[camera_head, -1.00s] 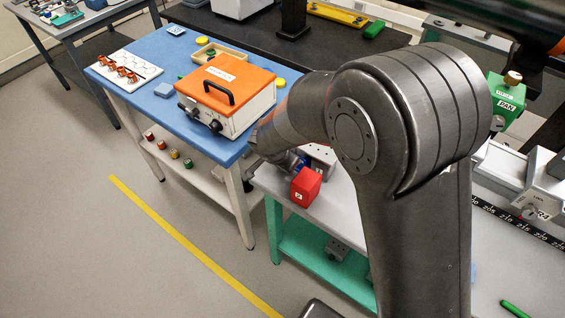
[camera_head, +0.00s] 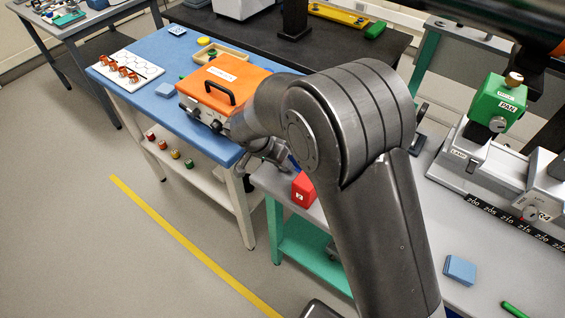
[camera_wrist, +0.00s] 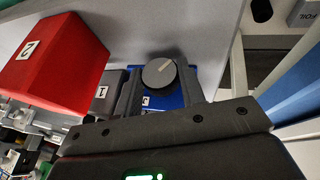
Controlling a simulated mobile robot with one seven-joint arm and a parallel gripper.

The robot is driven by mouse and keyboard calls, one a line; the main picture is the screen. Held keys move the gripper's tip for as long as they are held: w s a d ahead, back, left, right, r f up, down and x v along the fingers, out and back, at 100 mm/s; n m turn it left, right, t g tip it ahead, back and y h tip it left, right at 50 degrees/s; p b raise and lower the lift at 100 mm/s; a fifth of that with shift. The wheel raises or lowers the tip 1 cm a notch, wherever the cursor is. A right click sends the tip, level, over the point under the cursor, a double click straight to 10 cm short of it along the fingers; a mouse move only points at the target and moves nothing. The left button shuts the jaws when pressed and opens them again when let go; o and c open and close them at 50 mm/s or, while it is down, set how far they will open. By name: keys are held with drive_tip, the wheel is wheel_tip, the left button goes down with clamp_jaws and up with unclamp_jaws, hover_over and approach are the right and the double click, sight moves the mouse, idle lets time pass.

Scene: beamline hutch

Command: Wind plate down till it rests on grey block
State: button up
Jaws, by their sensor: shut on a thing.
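In the wrist view a dark round knob (camera_wrist: 158,72) with a pale line stands between the fingers of my gripper (camera_wrist: 161,80), which is shut on it. A blue part (camera_wrist: 177,99) with a white label shows behind the knob. A dark grey block (camera_wrist: 104,92) marked 1 is left of the fingers. A red block (camera_wrist: 55,58) marked 2 is further left; it also shows in the head view (camera_head: 304,190). I cannot make out the plate, or its gap to a grey block. In the head view my arm hides most of this spot.
The blue table (camera_head: 215,146) carries an orange-lidded box (camera_head: 225,82) close to my arm. Right of my arm are a green unit (camera_head: 497,103) on a scaled rail (camera_head: 510,219) and a small blue block (camera_head: 459,269). The floor at left is clear.

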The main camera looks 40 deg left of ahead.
idle(0.3)
drive_tip(key=o, duration=1)
drive_tip(key=shift+r, duration=0.1)
drive_tip(key=v, duration=1)
drive_tip(key=shift+s+a+r, duration=0.2)
drive_tip(key=shift+a, duration=0.05)
